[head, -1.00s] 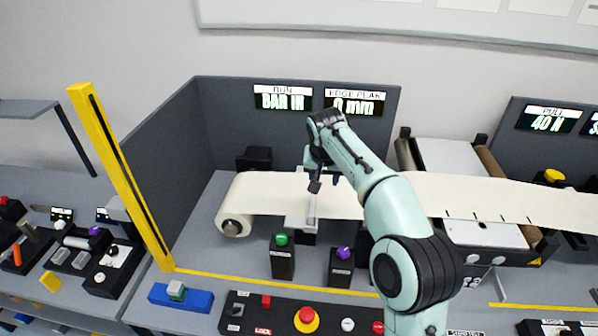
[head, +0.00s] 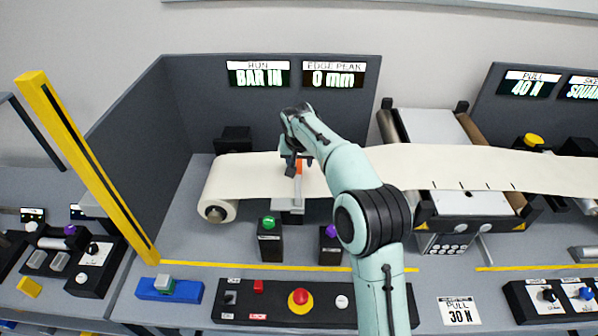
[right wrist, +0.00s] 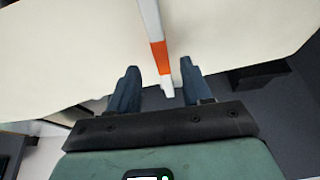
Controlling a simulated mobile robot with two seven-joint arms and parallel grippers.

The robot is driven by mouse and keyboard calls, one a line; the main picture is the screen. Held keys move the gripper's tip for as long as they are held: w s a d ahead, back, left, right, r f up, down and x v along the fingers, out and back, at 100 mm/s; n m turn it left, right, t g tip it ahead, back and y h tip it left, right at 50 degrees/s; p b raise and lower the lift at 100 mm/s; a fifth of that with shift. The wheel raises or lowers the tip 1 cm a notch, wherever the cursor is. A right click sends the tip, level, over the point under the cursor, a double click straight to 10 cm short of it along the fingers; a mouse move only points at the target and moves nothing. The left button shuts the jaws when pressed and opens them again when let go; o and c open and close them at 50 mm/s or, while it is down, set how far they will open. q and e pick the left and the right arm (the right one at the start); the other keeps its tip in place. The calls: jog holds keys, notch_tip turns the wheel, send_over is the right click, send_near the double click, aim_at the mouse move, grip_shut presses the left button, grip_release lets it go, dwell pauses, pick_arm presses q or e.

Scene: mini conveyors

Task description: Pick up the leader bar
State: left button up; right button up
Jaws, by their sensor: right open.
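The leader bar (head: 298,187) is a thin white bar with an orange band, lying across the cream web near its roll end in the head view. In the right wrist view the bar (right wrist: 152,22) runs down from the top, with its orange band and white end near the fingers. My right gripper (head: 298,164) is over the bar in the head view. In the right wrist view my gripper (right wrist: 160,88) is open, one finger on each side of the bar's end, with gaps showing on both sides. I cannot tell the exact height between them. My left gripper is not in view.
The cream web (head: 390,160) runs right from its roll (head: 213,200) over a roller unit (head: 470,205). A green-button post (head: 269,240) and a purple-knob post (head: 330,244) stand in front. A grey panel (head: 210,110) stands behind, and a yellow post (head: 85,160) rises at left.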

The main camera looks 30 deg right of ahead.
aim_at(299, 166)
jog(key=x, duration=0.4)
jog(key=shift+w, duration=0.3)
jog(key=shift+s, duration=0.15)
jog(key=shift+c, duration=1.2)
grip_shut()
jog(key=shift+r, duration=0.2)
